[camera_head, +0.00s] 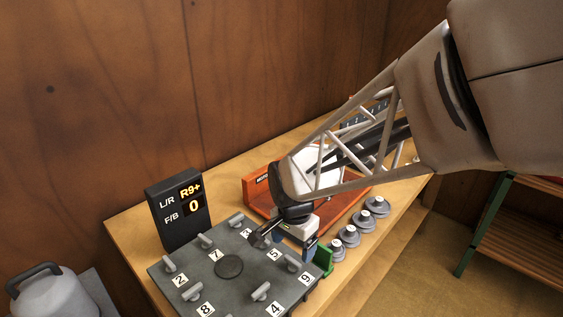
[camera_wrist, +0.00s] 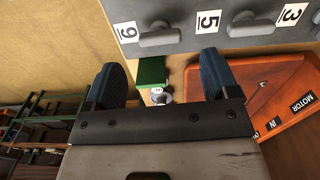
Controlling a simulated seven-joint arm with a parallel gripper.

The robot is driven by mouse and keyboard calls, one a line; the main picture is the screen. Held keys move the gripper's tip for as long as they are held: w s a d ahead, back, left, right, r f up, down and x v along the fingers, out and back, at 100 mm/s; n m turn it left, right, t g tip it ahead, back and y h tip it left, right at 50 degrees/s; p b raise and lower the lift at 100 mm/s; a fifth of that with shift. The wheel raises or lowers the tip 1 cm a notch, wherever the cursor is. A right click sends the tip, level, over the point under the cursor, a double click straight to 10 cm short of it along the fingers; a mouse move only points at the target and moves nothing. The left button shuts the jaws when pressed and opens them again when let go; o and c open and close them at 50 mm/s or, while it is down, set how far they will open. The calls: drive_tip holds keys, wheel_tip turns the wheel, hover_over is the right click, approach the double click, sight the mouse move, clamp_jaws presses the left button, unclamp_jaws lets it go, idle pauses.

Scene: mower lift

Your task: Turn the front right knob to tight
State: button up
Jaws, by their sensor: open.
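A dark grey plate (camera_head: 229,288) carries several grey knobs beside number labels and a round disc at its middle. The knob by label 9 (camera_head: 293,263) is near the right edge; it shows at the top of the wrist view (camera_wrist: 162,38), its bar roughly sideways. The knob by label 5 (camera_wrist: 255,22) is to its right there; in the head view my gripper partly hides it. No label names a front right knob. My gripper (camera_wrist: 160,78) is open and empty, its blue fingers apart below label 9's knob. It hangs over the plate's right side (camera_head: 292,246).
A black display (camera_head: 180,212) reads L/R R9+ and F/B 0. A green block (camera_head: 323,260) stands close to my gripper. An orange tray (camera_head: 258,190) is behind my arm. Several grey weights (camera_head: 377,206) line the bench's right side. A wooden wall closes the back.

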sight(295, 261)
drive_tip(key=shift+r, duration=1.35)
drive_tip(key=shift+s+d+r, duration=0.2)
drive_tip(key=shift+d+r, duration=0.05)
drive_tip(key=shift+d, duration=0.05)
drive_tip(key=s+d+r+n+t, duration=0.2)
drive_tip(key=s+d+r+n, duration=0.6)
drive_tip(key=s+d, duration=0.5)
drive_tip(key=shift+s+d+r+t, duration=0.3)
drive_tip(key=shift+s+r, duration=0.3)
drive_tip(key=shift+s, duration=0.3)
idle(1.4)
